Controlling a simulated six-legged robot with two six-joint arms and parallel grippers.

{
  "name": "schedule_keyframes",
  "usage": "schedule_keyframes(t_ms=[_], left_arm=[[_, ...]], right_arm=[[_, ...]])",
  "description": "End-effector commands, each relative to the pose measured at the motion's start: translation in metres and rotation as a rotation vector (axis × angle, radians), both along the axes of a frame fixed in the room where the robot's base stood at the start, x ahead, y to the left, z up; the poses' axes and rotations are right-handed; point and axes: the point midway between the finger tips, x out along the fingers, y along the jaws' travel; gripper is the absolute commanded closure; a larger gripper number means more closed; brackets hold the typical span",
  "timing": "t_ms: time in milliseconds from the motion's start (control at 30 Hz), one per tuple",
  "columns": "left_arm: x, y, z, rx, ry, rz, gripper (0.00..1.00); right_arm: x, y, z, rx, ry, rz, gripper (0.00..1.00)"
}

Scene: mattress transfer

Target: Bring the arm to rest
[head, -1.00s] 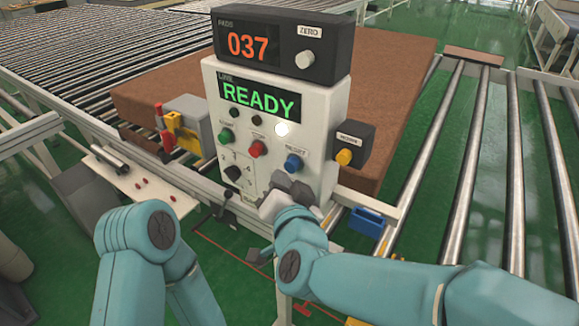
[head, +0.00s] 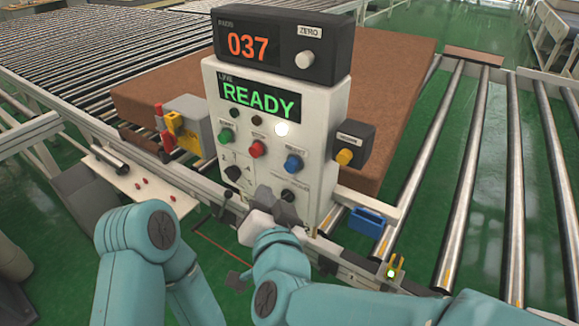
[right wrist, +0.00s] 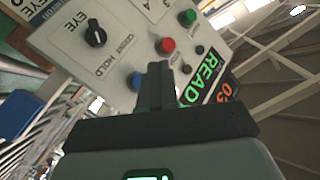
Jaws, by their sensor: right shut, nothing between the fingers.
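My right gripper (head: 277,203) is in front of the lower part of the white control panel (head: 313,110) in the head view. In the right wrist view its fingers (right wrist: 157,80) are shut and empty, pointing at the panel with its knob, red, green and blue buttons. I cannot tell the exact gap to the panel. My left arm shows at the lower left of the head view, bent, but its gripper is not clearly visible. The panel's screen (head: 259,97) reads READY, and the counter box (head: 281,45) above it reads 037.
A brown mattress (head: 390,75) lies behind the panel on the roller conveyor (head: 460,180). A blue object (head: 367,221) sits on the conveyor rail below. Green floor shows between the rails.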

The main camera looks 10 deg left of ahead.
Motion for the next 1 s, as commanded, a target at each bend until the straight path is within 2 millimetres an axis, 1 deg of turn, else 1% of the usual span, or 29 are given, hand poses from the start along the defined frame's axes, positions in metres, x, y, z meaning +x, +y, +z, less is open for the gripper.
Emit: schedule_keyframes(t_ms=[300, 367, 433, 467, 533, 567, 600, 667, 700, 733, 767, 800, 867, 900, 967, 1000], left_arm=[[0.000, 0.000, 0.000, 0.000, 0.000, 0.000, 0.60], [0.000, 0.000, 0.000, 0.000, 0.000, 0.000, 0.60], [0.000, 0.000, 0.000, 0.000, 0.000, 0.000, 0.60], [0.000, 0.000, 0.000, 0.000, 0.000, 0.000, 0.60], [0.000, 0.000, 0.000, 0.000, 0.000, 0.000, 0.60], [0.000, 0.000, 0.000, 0.000, 0.000, 0.000, 0.60], [0.000, 0.000, 0.000, 0.000, 0.000, 0.000, 0.60], [0.000, 0.000, 0.000, 0.000, 0.000, 0.000, 0.60], [0.000, 0.000, 0.000, 0.000, 0.000, 0.000, 0.60], [0.000, 0.000, 0.000, 0.000, 0.000, 0.000, 0.60], [0.000, 0.000, 0.000, 0.000, 0.000, 0.000, 0.60], [0.000, 0.000, 0.000, 0.000, 0.000, 0.000, 0.60], [0.000, 0.000, 0.000, 0.000, 0.000, 0.000, 0.60], [0.000, 0.000, 0.000, 0.000, 0.000, 0.000, 0.60], [0.000, 0.000, 0.000, 0.000, 0.000, 0.000, 0.60], [0.000, 0.000, 0.000, 0.000, 0.000, 0.000, 0.60]], right_arm=[[0.001, 0.000, -0.001, -0.002, 0.001, 0.000, 1.00], [0.004, -0.004, -0.008, -0.013, 0.011, -0.003, 1.00], [0.012, -0.013, -0.029, -0.048, 0.042, -0.006, 1.00], [0.016, -0.020, -0.042, -0.069, 0.063, -0.009, 1.00], [0.028, -0.041, -0.084, -0.133, 0.131, -0.012, 1.00], [0.031, -0.053, -0.105, -0.164, 0.168, -0.012, 1.00], [0.034, -0.070, -0.135, -0.205, 0.223, -0.011, 1.00], [0.034, -0.096, -0.180, -0.260, 0.314, -0.004, 1.00], [0.030, -0.113, -0.208, -0.291, 0.378, 0.002, 1.00], [0.025, -0.126, -0.230, -0.313, 0.429, 0.010, 1.00], [0.019, -0.140, -0.250, -0.332, 0.479, 0.016, 1.00], [0.007, -0.157, -0.277, -0.354, 0.552, 0.026, 1.00], [-0.015, -0.183, -0.315, -0.379, 0.664, 0.048, 1.00], [-0.032, -0.198, -0.338, -0.388, 0.740, 0.065, 1.00], [-0.062, -0.219, -0.368, -0.392, 0.851, 0.093, 1.00], [-0.082, -0.230, -0.384, -0.389, 0.920, 0.112, 1.00]])
